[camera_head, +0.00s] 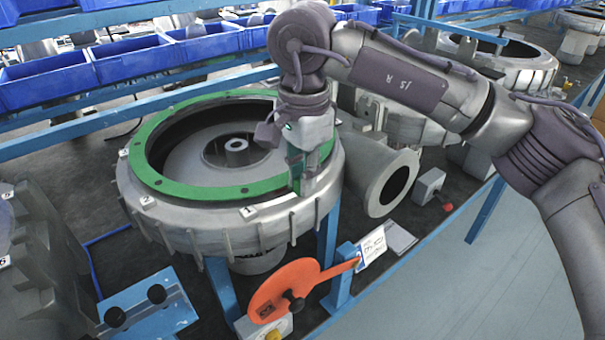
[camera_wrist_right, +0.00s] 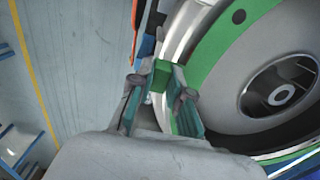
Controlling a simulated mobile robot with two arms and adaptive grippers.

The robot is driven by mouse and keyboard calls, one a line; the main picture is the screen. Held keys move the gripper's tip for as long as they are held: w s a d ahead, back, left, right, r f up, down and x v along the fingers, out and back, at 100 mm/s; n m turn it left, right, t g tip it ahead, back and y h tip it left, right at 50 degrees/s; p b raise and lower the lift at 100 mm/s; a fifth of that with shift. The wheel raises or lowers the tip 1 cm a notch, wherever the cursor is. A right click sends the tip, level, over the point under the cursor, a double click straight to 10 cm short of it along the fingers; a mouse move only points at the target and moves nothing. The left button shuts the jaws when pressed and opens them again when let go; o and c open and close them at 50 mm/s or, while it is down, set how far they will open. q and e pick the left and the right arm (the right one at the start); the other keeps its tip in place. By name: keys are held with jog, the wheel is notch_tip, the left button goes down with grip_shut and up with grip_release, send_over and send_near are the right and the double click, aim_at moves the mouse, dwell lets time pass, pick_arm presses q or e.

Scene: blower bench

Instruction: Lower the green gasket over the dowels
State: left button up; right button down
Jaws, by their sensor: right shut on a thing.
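The green gasket (camera_head: 172,184) is a flat ring with dark holes, lying level along the top rim of the round grey blower housing (camera_head: 215,238). I cannot tell whether it is seated or slightly above the rim. My right gripper (camera_head: 303,178) is at the ring's right front edge, pointing down. In the right wrist view my right gripper (camera_wrist_right: 161,84) is shut on a green block at the edge of the gasket (camera_wrist_right: 212,62). The dowels cannot be made out; the ring and gripper may hide them. My left gripper is not in view.
The housing's outlet pipe (camera_head: 384,185) juts out to the right of the gripper. An orange lever (camera_head: 284,288) and a blue bracket with black knobs (camera_head: 150,312) stand in front. Blue bins (camera_head: 130,60) line the shelf behind. Floor at the lower right is clear.

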jog(key=shift+f, duration=0.25)
dwell(0.3)
jog(key=c, duration=1)
grip_release()
notch_tip(320, 180, up, 12)
jog(key=shift+s, duration=0.1)
